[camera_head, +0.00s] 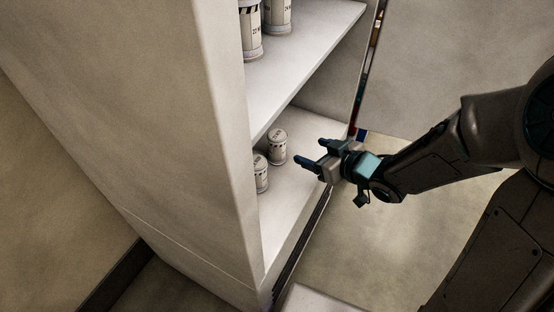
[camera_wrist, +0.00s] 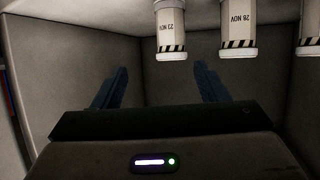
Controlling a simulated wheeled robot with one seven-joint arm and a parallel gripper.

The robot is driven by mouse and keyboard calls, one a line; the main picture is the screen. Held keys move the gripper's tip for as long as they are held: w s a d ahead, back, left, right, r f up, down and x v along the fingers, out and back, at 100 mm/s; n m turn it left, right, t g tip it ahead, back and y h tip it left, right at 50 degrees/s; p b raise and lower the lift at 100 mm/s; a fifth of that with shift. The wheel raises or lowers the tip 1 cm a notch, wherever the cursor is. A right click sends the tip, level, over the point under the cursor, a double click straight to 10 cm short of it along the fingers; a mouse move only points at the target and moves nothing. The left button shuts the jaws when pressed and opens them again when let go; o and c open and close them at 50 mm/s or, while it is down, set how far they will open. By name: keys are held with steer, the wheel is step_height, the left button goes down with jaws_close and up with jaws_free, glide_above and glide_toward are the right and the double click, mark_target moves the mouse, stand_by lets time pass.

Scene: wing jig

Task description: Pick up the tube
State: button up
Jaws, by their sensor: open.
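Two white tubes with dark printing and striped bands stand upright on the lower shelf in the head view, a farther tube (camera_head: 278,147) and a nearer tube (camera_head: 261,174). My gripper (camera_head: 311,152) is to their right at the shelf's open side, fingers pointing toward them. It is open and empty, apart from both tubes. In the wrist view, which looks upside down, my spread fingers (camera_wrist: 160,84) show below a tube marked 23 NOV (camera_wrist: 170,30), a tube marked 26 NOV (camera_wrist: 238,25) and a cut-off third tube (camera_wrist: 310,30). Which tube is meant is unclear.
The pale cabinet (camera_head: 130,95) has a side wall at left that may hide part of the lower shelf (camera_head: 312,190). The upper shelf (camera_head: 305,60) overhangs and carries more tubes (camera_head: 262,25). An open door edge (camera_head: 367,75) rises behind my gripper.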

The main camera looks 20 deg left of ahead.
mark_target(283, 147)
steer(key=shift+y, duration=0.5)
steer(key=b+x, duration=0.1)
steer(key=x, duration=0.2)
steer(key=s+b+x, duration=0.1)
steer(key=x, duration=0.1)
steer(key=f+b+x, duration=0.1)
steer(key=x, duration=0.2)
steer(key=shift+a+f+b, duration=0.1)
steer(key=shift+a+b, duration=0.2)
steer(key=shift+a, duration=0.15)
steer(key=shift+b+x, duration=1.55)
steer(key=shift+x, duration=1.4)
steer(key=c, duration=1.2)
